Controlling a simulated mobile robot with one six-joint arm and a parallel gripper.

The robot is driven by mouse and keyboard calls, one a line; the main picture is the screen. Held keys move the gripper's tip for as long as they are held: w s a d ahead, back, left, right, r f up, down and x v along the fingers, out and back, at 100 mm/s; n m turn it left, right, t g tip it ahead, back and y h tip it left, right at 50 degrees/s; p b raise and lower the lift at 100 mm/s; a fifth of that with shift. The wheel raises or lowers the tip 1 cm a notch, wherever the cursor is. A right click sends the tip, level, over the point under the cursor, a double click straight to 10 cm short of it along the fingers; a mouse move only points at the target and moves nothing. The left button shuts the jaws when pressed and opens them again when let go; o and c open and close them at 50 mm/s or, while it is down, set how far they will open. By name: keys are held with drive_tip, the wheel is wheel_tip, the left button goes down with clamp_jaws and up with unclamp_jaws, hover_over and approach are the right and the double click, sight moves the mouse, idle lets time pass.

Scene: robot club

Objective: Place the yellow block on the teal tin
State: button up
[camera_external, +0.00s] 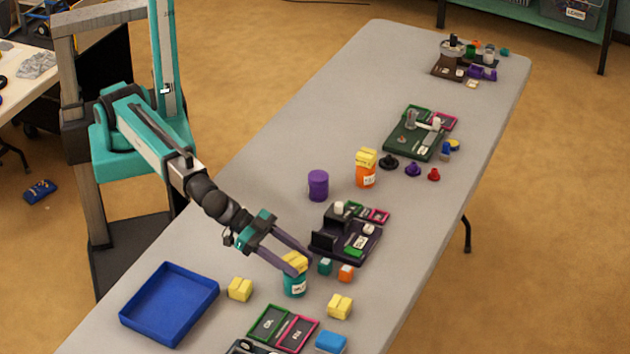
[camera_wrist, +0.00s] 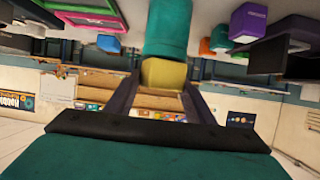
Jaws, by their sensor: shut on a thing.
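My gripper (camera_external: 298,262) is shut on a yellow block (camera_external: 293,263), right at the top of the teal tin (camera_external: 295,286). The tin stands upright on the grey table, with a pale label on its side. In the wrist view the yellow block (camera_wrist: 164,73) sits between my fingers, and the teal tin (camera_wrist: 168,28) is directly against or just beyond it. The block looks level and over the tin's top; I cannot tell whether its full underside rests there. Two other yellow blocks lie on the table, one left of the tin (camera_external: 240,289) and one right of it (camera_external: 339,306).
A blue tray (camera_external: 170,303) lies at left. Small teal (camera_external: 325,266) and orange (camera_external: 346,273) cubes and a dark fixture (camera_external: 345,240) sit close behind the tin. Further back are a purple tin (camera_external: 318,185) and an orange tin (camera_external: 366,177) topped with yellow blocks.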

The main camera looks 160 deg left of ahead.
sight(289, 259)
drive_tip(key=shift+f, duration=0.15)
drive_tip(key=o, duration=1.1)
drive_tip(key=shift+r, duration=0.3)
drive_tip(key=b+v, duration=0.1)
drive_tip(key=v, duration=0.5)
drive_tip(key=shift+s+d+f, duration=0.1)
drive_tip(key=shift+s+f, duration=0.05)
drive_tip(key=shift+d+b, duration=0.1)
drive_tip(key=shift+b, duration=0.4)
drive_tip(key=b+v, duration=0.2)
drive_tip(key=b, duration=0.2)
drive_tip(key=shift+s+d, duration=0.15)
drive_tip(key=shift+s, duration=0.05)
drive_tip(key=shift+b, duration=0.7)
